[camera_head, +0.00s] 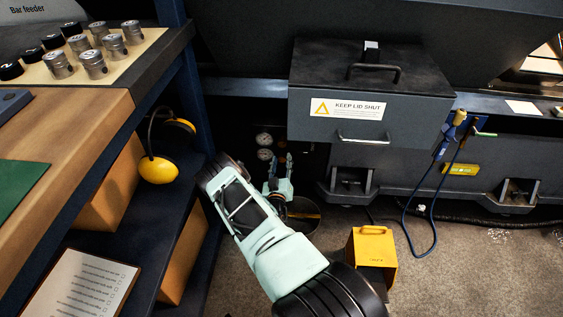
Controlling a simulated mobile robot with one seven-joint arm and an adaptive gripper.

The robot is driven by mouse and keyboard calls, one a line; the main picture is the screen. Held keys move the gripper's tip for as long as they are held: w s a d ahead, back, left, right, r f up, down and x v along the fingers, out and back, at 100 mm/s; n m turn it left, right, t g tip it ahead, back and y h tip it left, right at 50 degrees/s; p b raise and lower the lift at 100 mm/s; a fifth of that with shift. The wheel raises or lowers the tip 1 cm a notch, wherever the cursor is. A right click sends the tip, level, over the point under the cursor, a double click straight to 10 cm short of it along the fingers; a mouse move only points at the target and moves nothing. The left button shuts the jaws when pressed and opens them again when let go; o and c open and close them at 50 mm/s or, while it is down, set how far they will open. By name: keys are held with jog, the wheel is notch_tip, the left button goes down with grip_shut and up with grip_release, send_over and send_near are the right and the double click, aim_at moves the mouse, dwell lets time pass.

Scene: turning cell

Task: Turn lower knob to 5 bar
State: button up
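My gripper (279,165) is just right of and below the lower gauge, at the end of my pale green arm. It points away towards the dark panel. I cannot make out the lower knob, which is hidden by the gripper or lost in shadow. Whether the fingers touch anything or how far apart they are does not show.
A grey box (340,80) marked "KEEP LID SHUT" juts out above the gripper. A shelf unit (200,110) with yellow ear defenders (158,169) stands left. A round bin (303,213) and yellow pedal cover (373,248) are on the floor; a blue hose (416,190) hangs right.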

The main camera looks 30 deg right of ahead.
jog(key=shift+s, duration=0.1)
jog(key=v, duration=0.7)
jog(key=shift+s+a, duration=0.1)
jog(key=shift+a, duration=0.05)
dwell(0.5)
